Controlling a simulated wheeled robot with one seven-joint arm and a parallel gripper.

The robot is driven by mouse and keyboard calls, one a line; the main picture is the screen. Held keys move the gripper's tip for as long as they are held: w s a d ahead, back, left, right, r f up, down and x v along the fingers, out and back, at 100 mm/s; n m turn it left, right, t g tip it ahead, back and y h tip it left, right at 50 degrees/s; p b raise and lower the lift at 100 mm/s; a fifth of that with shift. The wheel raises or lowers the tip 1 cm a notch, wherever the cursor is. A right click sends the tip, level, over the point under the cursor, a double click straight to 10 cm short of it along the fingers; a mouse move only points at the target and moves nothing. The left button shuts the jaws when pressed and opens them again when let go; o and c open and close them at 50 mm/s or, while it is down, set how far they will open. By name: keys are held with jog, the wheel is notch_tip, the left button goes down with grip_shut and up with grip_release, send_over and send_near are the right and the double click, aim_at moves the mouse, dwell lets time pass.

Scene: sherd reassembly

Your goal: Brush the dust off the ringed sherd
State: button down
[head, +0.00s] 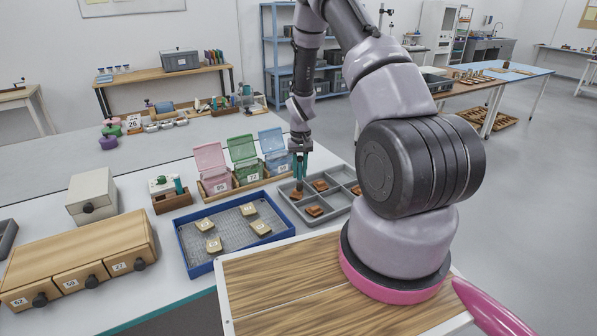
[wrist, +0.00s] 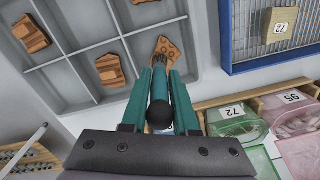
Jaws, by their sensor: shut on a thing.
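My gripper (head: 299,165) points down over the left part of the grey compartment tray (head: 337,217). In the wrist view my gripper (wrist: 160,76) has its teal fingers shut on a brush (wrist: 160,88) with a dark round handle end. The ringed sherd (wrist: 168,47), orange-brown with small dark circles, lies in a tray compartment at the brush's far end. The brush tip overlaps its edge; I cannot tell whether they touch. Dust on it is too small to tell. Other brown sherds lie in the tray, one (wrist: 109,69) left of the brush and one (wrist: 31,34) further left.
A blue-rimmed tray (head: 188,252) with several numbered tan blocks stands left of the grey tray. Pink (head: 211,165), green (head: 244,158) and blue (head: 272,150) lidded boxes stand close behind. A wooden drawer unit (head: 75,255) stands at the left.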

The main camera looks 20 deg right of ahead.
jog(key=shift+r, duration=0.1)
jog(key=shift+r, duration=2.9)
jog(key=shift+r, duration=1.5)
